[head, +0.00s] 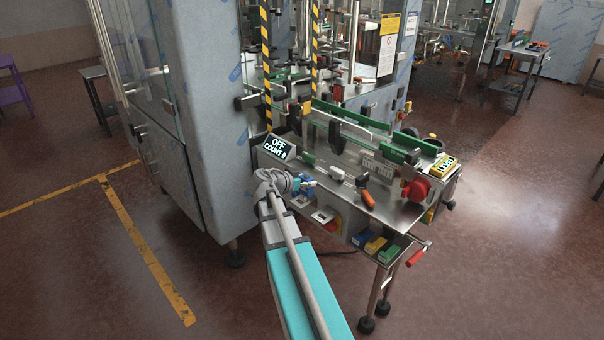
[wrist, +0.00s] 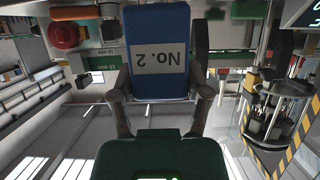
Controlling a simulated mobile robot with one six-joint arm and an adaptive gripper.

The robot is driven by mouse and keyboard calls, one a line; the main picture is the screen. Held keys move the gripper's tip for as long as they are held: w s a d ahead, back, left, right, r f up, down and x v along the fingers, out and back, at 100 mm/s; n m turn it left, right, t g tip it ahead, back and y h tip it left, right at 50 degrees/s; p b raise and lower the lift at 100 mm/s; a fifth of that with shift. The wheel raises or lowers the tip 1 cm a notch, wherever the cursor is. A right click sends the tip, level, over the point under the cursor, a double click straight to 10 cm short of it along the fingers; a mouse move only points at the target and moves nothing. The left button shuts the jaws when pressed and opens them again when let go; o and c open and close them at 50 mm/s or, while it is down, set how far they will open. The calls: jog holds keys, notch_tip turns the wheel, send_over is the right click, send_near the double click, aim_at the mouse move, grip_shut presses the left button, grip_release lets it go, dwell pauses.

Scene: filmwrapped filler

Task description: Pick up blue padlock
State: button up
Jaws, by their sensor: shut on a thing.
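The blue padlock (wrist: 160,25) is between the two fingers of my gripper (wrist: 161,92) in the wrist view. Its face carries a grey label reading "No. 2", upside down in the picture. A finger presses on each side of it. Its top runs to the picture's upper edge, and I cannot make out a shackle. In the head view my gripper (head: 301,184) is at the left front of the machine's steel worktop, beside the display. A small patch of blue shows at its fingers; the arm hides most of that spot.
The display (head: 278,147) reads "OFF COUNT 0". An orange-handled tool (head: 367,198) and a red knob (head: 417,190) are on the worktop's right. Coloured bins (head: 375,245) sit on a shelf below. A large cabinet (head: 205,120) stands close on the left.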

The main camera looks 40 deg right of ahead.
jog(key=shift+s+a+r+p, duration=0.25)
jog(key=shift+s+a+r, duration=0.1)
jog(key=shift+s, duration=0.4)
jog(key=shift+s+a+r+p, duration=0.3)
jog(key=shift+s+a+r, duration=0.1)
jog(key=shift+s, duration=0.35)
jog(key=shift+s+a+r+p, duration=0.25)
jog(key=shift+s+a+r, duration=0.1)
jog(key=shift+s, duration=0.4)
jog(key=shift+w, duration=0.1)
